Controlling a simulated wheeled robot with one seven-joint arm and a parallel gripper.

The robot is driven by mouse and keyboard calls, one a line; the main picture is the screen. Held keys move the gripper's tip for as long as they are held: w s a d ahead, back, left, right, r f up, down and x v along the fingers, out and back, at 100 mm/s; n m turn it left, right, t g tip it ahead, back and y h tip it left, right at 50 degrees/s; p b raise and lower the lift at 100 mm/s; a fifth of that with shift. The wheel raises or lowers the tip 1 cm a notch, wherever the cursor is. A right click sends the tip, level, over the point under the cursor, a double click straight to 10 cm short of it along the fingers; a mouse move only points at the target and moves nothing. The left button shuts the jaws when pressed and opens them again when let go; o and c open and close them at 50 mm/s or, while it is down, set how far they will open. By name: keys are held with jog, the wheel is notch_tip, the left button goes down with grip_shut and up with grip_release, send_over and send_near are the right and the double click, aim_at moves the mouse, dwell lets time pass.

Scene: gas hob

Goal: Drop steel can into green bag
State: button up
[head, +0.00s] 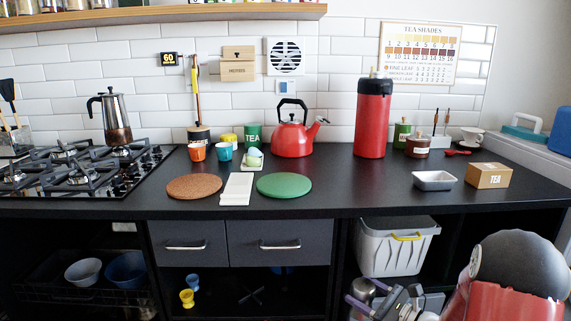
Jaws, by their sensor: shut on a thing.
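My gripper (366,295) shows at the bottom right of the head view, low in front of the open space under the counter. Its purple-tipped fingers are shut on a small shiny metal thing, which looks like the steel can (363,287). The can is partly hidden by the fingers, and its lower part cannot be made out. I see no green bag in this view.
A white bin (384,255) with a yellow handle stands on the shelf behind and above my gripper. The black counter (340,199) overhangs it. On the counter are a green round mat (284,185), a red kettle (292,139) and a metal tray (434,181).

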jog(key=s+a+f+n+g+y, duration=0.1)
jog(key=a+f, duration=0.3)
jog(key=f, duration=0.9)
jog(key=shift+s+f+n+g+y, duration=0.2)
jog(key=shift+s+n+g+y, duration=0.2)
jog(key=shift+s+n+g, duration=0.15)
